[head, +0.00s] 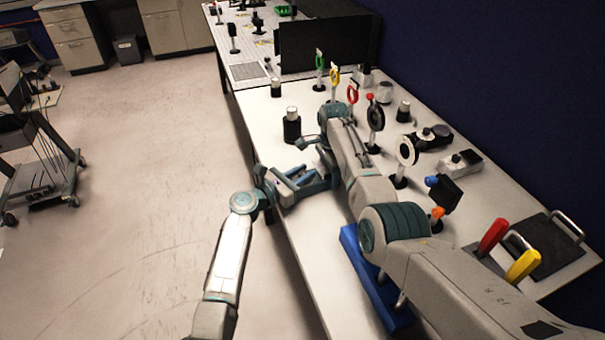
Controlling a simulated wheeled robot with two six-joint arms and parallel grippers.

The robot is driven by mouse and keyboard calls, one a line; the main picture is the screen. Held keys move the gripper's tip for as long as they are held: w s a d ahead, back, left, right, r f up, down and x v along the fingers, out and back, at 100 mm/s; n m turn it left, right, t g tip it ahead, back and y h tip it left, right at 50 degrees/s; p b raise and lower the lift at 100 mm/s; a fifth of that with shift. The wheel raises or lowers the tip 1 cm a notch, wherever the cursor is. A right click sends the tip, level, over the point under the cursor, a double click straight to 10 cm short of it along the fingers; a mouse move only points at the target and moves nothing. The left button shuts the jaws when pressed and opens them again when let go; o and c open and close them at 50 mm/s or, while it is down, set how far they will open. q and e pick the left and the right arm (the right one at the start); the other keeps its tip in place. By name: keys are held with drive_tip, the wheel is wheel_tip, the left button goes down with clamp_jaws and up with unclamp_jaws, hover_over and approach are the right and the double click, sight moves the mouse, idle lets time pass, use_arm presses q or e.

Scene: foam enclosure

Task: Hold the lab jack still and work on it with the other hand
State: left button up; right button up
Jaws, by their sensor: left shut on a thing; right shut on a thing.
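The lab jack (318,185), a low blue-grey frame, stands near the left edge of the white table, partly hidden by my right arm. My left gripper (288,187) reaches it from the left and is shut on its near-left side. My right arm crosses the table from the lower right. Its gripper (309,143) is at the jack's far side, turned toward it, and is shut on a part of it. The exact part is too small and covered to make out.
A black cylinder (292,126) stands just beyond the jack. Several post-mounted optics, including a black-rimmed disc (407,152), line the table's right half. A blue bar (366,285) lies under my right arm. Red (492,237) and yellow (523,265) handles stand at right. Open floor lies left.

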use_arm(q)
drive_tip(key=m+g+h, duration=0.1)
drive_tip(key=g, duration=0.1)
drive_tip(key=m+g+h, duration=0.2)
drive_tip(key=shift+w+a+g, duration=0.1)
drive_tip(key=shift+w+g, duration=0.05)
drive_tip(key=shift+g, duration=0.15)
drive_tip(key=shift+f+m+g+h, duration=0.1)
drive_tip(key=shift+m+g+h, duration=0.7)
drive_tip(key=shift+m+g, duration=1.45)
use_arm(e)
drive_tip(key=shift+a, duration=0.1)
use_arm(q)
drive_tip(key=shift+g, duration=0.45)
drive_tip(key=o, duration=0.9)
drive_tip(key=shift+o, duration=0.2)
drive_tip(key=s+a, duration=0.1)
drive_tip(key=a, duration=1.1)
drive_tip(key=shift+s, duration=0.25)
